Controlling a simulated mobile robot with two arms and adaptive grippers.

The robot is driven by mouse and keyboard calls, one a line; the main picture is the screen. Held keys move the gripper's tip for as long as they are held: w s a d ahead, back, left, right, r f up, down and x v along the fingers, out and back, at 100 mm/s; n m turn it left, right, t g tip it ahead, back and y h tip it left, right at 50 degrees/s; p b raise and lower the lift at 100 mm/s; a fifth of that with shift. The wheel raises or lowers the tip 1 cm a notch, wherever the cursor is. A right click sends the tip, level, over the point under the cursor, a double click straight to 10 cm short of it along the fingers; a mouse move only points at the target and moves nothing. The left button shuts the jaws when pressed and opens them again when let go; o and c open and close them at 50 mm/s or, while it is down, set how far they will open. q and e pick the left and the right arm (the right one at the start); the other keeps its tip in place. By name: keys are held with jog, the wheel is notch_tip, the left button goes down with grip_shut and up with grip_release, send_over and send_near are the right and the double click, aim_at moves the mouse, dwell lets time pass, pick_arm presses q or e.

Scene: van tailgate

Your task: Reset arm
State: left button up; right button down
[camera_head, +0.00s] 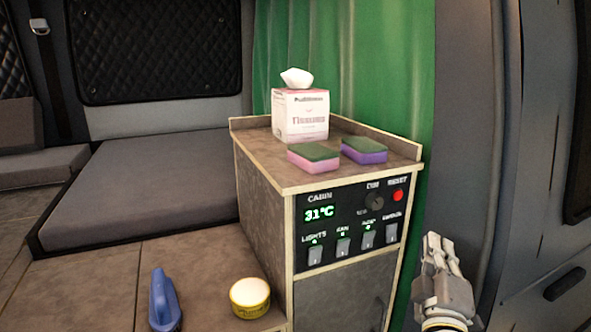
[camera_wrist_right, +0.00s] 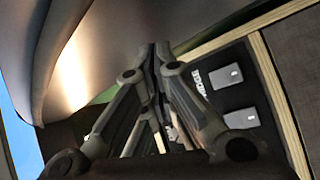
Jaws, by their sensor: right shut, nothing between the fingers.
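My right gripper (camera_head: 436,250) is at the lower right of the head view, to the right of the cabinet and apart from it. Its fingers point up and are shut with nothing between them. In the right wrist view the shut fingers (camera_wrist_right: 155,60) fill the middle, with the control panel's switches (camera_wrist_right: 230,77) to their right. My left gripper is not in view.
A cabinet (camera_head: 262,190) carries a tissue box (camera_head: 301,117) and two sponges (camera_head: 313,157) on top. Its front holds a control panel (camera_head: 350,222). A blue-handled object (camera_head: 163,300) and a yellow tin (camera_head: 250,297) stand at the lower left. The van wall (camera_head: 540,150) is at right.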

jog(key=s+a+f+m+g+y, duration=0.15)
jog(key=s+f+g, duration=0.3)
jog(key=f, duration=0.65)
jog(key=s+f+m+g+y, duration=0.25)
jog(key=s+f+g, duration=0.2)
jog(key=f, duration=0.65)
jog(key=s+a+f+m+g+y, duration=0.15)
jog(key=s+a+f+g, duration=0.25)
jog(key=s+f, duration=0.45)
jog(key=s+a+f+m+g+y, duration=0.1)
jog(key=s+a+f+g+y, duration=0.4)
jog(key=s, duration=0.6)
notch_tip(320, 180, down, 26)
jog(key=s+d+h, duration=0.1)
jog(key=s+h, duration=0.1)
jog(key=h, duration=0.1)
jog(key=s+d+f, duration=0.3)
jog(key=s+f, duration=1.2)
jog(key=s, duration=0.1)
jog(key=shift+f, duration=0.2)
jog(key=shift+d, duration=0.1)
jog(key=shift+s+r, duration=0.1)
